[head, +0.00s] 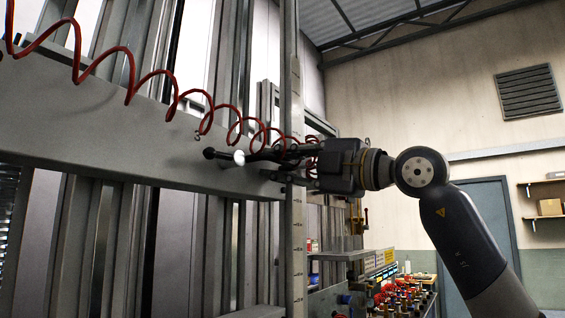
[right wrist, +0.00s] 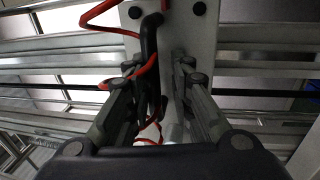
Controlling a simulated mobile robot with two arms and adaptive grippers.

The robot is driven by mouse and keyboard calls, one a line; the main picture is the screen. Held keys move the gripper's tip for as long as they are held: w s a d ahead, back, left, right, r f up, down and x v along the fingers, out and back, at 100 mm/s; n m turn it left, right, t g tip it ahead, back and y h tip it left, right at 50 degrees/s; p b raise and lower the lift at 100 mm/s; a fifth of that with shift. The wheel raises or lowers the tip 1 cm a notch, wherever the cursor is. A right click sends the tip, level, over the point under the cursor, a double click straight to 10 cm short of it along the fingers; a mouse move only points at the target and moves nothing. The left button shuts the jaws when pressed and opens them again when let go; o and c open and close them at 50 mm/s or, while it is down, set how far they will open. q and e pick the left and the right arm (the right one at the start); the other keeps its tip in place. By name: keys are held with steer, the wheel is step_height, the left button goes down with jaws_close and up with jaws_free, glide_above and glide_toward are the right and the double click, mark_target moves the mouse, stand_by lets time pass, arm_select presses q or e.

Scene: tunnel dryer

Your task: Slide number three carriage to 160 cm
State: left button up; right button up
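A graduated vertical rail (head: 297,235) stands in the middle of the head view; its figures are too small to read. A long grey crossbeam (head: 120,130) runs behind it. A bar with a dark knob (head: 209,153) and a white knob (head: 239,157) juts out beside the rail. My right gripper (head: 285,163) is at the rail, level with this bar. In the right wrist view its fingers (right wrist: 160,75) are apart, with a black handle (right wrist: 151,45) between them, nearer the left finger. A gap shows at the right finger. My left gripper is not in view.
A red coiled hose (head: 172,85) hangs along the crossbeam and reaches my right gripper; it also passes close to the fingers in the wrist view (right wrist: 100,15). A bench with several coloured fittings (head: 400,298) stands low at right.

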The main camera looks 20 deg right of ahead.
steer(key=shift+o, duration=0.3)
steer(key=shift+f, duration=0.15)
steer(key=shift+s+d, duration=0.1)
steer(key=shift+s, duration=0.05)
steer(key=v, duration=1.1)
steer(key=shift+s, duration=0.25)
steer(key=shift+d, duration=0.1)
